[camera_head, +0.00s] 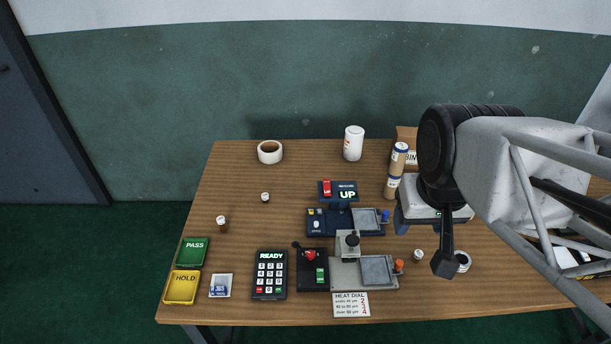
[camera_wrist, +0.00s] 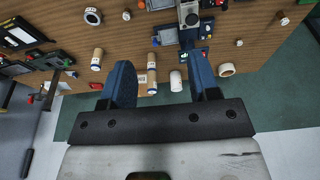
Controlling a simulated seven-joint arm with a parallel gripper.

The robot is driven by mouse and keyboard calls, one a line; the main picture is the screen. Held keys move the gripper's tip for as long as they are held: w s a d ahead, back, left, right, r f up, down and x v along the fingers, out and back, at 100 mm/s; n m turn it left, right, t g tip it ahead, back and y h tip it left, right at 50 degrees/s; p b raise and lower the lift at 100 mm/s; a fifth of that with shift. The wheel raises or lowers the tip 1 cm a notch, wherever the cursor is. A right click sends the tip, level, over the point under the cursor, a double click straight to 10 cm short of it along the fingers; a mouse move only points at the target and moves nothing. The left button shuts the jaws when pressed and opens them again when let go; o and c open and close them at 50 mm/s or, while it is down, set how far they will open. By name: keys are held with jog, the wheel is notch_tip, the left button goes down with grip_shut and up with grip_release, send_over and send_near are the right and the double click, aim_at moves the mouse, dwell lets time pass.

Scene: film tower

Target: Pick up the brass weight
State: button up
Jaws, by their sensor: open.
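I cannot tell for certain which thing is the brass weight. Small pale-topped pieces stand on the wooden table: one at the left (camera_head: 222,224), one further back (camera_head: 265,197), and one at the right (camera_head: 418,256), left of my gripper. They also show in the wrist view, at the right edge (camera_wrist: 284,21), right of centre (camera_wrist: 239,43) and upper left (camera_wrist: 127,15). My gripper (camera_head: 445,264) hangs over the right part of the table in the head view. In the wrist view its two blue fingers (camera_wrist: 160,66) are spread wide, with nothing held between them.
Tan tubes (camera_head: 392,187), a white cylinder (camera_head: 353,143) and a tape roll (camera_head: 270,152) stand at the back. Devices with metal plates (camera_head: 375,269) fill the middle. A READY keypad (camera_head: 270,275) and green PASS tray (camera_head: 193,252) lie left. The back left table is mostly clear.

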jog(key=m+g+h, duration=0.1)
jog(key=m+g, duration=0.1)
jog(key=m, duration=0.9)
send_over(419, 253)
jog(key=f, duration=2.6)
jog(key=shift+s+a+f, duration=0.15)
jog(key=shift+a+f, duration=0.25)
jog(key=shift+d+f, duration=0.1)
jog(key=shift+f, duration=1.15)
